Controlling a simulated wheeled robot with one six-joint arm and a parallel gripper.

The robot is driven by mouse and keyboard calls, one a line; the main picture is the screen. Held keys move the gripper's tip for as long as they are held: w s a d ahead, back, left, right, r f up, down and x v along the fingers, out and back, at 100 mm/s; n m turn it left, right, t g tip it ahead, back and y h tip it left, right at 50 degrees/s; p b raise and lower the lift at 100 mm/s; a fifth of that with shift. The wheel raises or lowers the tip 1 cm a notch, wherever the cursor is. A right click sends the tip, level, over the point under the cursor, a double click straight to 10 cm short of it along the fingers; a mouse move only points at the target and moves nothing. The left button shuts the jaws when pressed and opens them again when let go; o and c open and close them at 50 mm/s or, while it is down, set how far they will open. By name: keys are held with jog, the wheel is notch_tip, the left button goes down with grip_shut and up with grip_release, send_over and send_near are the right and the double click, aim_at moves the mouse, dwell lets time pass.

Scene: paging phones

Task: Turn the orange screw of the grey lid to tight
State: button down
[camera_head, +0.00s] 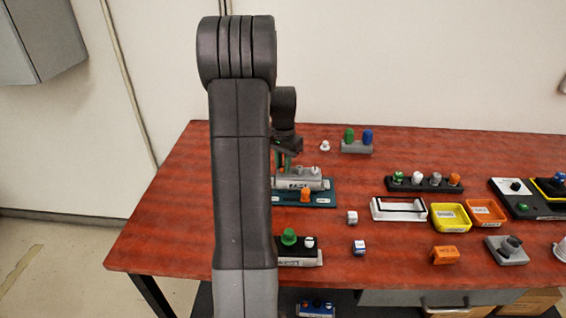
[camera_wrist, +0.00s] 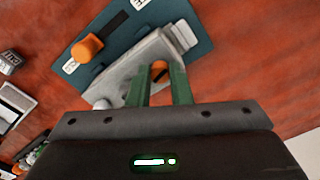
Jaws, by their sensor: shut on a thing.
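The grey lid (camera_wrist: 128,68) lies on a teal board in the wrist view. Its orange screw (camera_wrist: 159,69), with a dark mark on its top, sits between the two green fingers of my gripper (camera_wrist: 165,84), which is shut on it. In the head view the grey lid (camera_head: 312,184) shows to the right of my arm, and my gripper (camera_head: 281,163) is over its left end. The screw is hidden there behind my arm. Whether the screw is loose or tight cannot be told.
The teal board (camera_wrist: 195,18) also carries an orange knob (camera_wrist: 87,47) beside a dark slot with white labels. A black block with a green knob (camera_head: 289,237) stands nearer. Right are white (camera_head: 398,216), yellow (camera_head: 451,224) and orange trays (camera_head: 486,218).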

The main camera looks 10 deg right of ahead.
jog(key=shift+m, duration=1.2)
jog(key=c, duration=1.3)
grip_release()
notch_tip(320, 180, up, 14)
jog(key=shift+f, duration=0.1)
notch_tip(320, 180, down, 14)
jog(key=shift+r, duration=0.1)
